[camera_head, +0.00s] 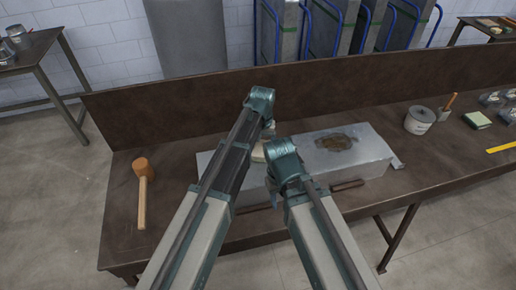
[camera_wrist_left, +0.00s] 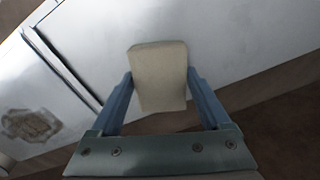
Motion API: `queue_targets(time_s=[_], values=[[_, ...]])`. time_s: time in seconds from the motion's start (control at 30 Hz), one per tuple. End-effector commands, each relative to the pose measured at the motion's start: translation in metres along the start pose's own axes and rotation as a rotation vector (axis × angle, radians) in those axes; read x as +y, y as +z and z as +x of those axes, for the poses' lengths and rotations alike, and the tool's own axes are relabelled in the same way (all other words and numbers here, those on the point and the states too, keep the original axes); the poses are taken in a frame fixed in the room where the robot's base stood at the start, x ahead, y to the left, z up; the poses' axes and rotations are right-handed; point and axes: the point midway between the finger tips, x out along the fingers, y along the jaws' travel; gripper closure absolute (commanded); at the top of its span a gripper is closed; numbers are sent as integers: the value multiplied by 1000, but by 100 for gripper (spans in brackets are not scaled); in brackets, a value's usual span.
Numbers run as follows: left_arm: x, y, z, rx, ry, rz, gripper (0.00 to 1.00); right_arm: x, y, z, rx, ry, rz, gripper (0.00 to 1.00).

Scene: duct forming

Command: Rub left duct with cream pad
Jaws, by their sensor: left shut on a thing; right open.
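My left gripper (camera_wrist_left: 160,85) is shut on the cream pad (camera_wrist_left: 158,62). The pad also shows partly in the head view (camera_head: 258,153), between my arms. In the left wrist view the pad is over the smooth grey metal of the left duct (camera_wrist_left: 250,40); whether it touches cannot be told. The left duct (camera_head: 204,162) is partly hidden by my left arm in the head view. A seam divides it from the right duct (camera_head: 372,153), which has a brown stained patch (camera_head: 340,142). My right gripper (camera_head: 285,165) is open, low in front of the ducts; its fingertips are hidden.
A wooden mallet (camera_head: 141,190) lies on the brown workbench (camera_head: 118,222) at left. A raised back panel (camera_head: 180,115) runs behind the ducts. The bench left of the ducts is mostly clear.

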Motion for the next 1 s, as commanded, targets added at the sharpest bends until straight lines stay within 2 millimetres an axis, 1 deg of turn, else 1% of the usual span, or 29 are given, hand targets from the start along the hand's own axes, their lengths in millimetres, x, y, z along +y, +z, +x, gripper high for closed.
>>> queue_targets(time_s=[0.03, 0.27, 0.37, 0.7, 1.0], values=[[3, -1, -1, 2, 6, 3, 64, 0, 0, -1, 0, 0, 0, 50], [1, 0, -1, 2, 5, 2, 64, 0, 0, -1, 0, 0, 0, 50], [-4, 2, -1, 2, 4, 1, 64, 0, 0, -1, 0, 0, 0, 50], [-29, 12, -1, 1, 3, 0, 64, 0, 0, -2, 0, 0, 0, 50], [-34, 14, -1, 1, 3, 1, 64, 0, 0, -1, 0, 0, 0, 50]])
